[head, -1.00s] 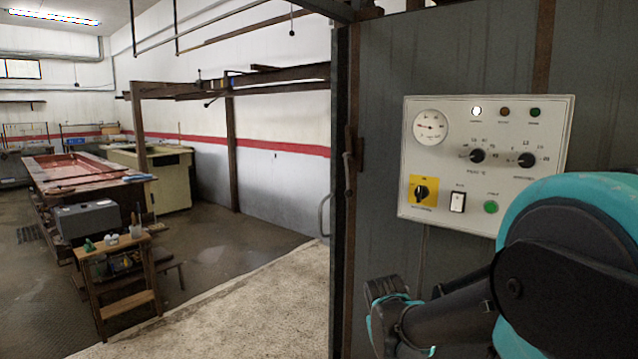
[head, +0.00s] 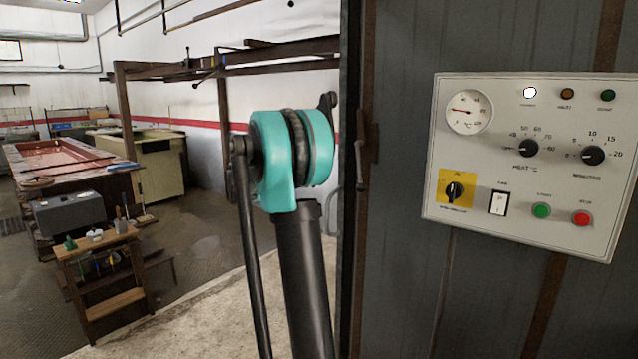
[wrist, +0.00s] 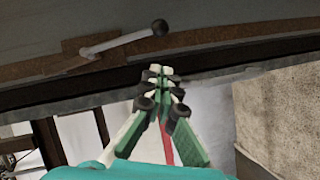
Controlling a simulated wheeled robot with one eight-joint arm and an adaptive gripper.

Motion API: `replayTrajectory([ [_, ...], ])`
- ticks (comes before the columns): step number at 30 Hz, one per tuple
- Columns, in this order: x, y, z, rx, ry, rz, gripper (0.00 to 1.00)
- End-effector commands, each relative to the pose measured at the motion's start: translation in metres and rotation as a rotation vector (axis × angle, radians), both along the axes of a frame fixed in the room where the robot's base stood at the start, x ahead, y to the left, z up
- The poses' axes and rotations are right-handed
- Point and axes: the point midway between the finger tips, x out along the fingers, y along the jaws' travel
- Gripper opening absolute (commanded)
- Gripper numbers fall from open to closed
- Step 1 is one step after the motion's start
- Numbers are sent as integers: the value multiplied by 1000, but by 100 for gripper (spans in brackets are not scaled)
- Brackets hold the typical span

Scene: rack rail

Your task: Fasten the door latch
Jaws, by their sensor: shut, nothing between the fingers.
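The door latch is a pale metal lever with a round black knob (wrist: 160,28). In the wrist view it slants from a pivot on a rusty strip up to the knob, across the grey panel. In the head view the latch (head: 360,165) is a small upright lever on the panel's rusty left edge. My gripper (wrist: 160,80) has green fingers with dark pads, shut and empty. In the wrist view its tips lie below the lever in the picture, apart from it. In the head view my arm stands left of the latch, and I cannot make out the fingers.
A control panel (head: 530,160) with dials and buttons is mounted right of the latch.

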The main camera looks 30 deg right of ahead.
Motion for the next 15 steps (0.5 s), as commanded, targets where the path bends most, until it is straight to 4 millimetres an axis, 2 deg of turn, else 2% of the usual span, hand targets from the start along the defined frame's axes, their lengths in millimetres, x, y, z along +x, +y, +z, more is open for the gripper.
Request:
replayTrajectory([
  [4, 5, -3, 8, -29, -3, -11, 0],
  [15, 4, -5, 8, -30, -3, -10, 0],
])
